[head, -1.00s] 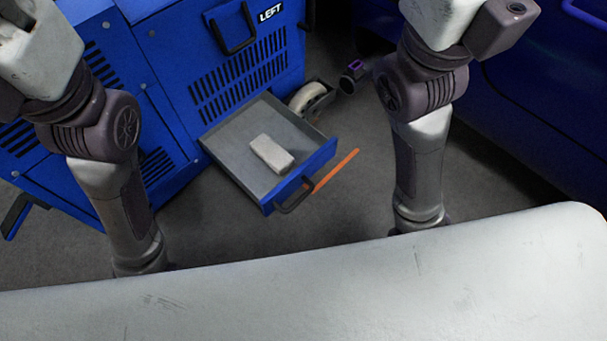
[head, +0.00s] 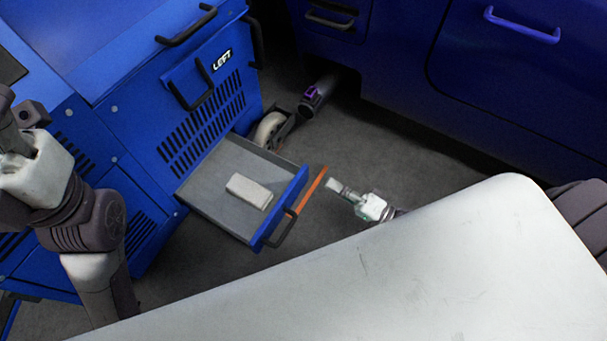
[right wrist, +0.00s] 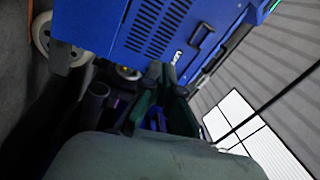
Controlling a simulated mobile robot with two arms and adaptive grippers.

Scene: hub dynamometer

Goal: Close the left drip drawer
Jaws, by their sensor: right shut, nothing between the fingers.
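The left drip drawer (head: 219,216) stands pulled out of the blue cabinet (head: 135,140), low down under the panel marked LEFT. It has a grey tray, a blue front and a black bar handle (head: 283,229). A pale block (head: 249,191) lies inside it. My right gripper (head: 333,185) is shut and empty, to the right of the drawer front and apart from it, beyond the orange strip. In the right wrist view its dark fingers (right wrist: 160,88) show in front of the blue cabinet. My left arm is at the left edge of the head view; its fingers are not clearly visible.
A caster wheel (head: 270,130) and a dark cylinder with a purple ring (head: 313,93) are behind the drawer. An orange strip (head: 311,190) lies on the floor beside the drawer front. Grey floor between is open.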

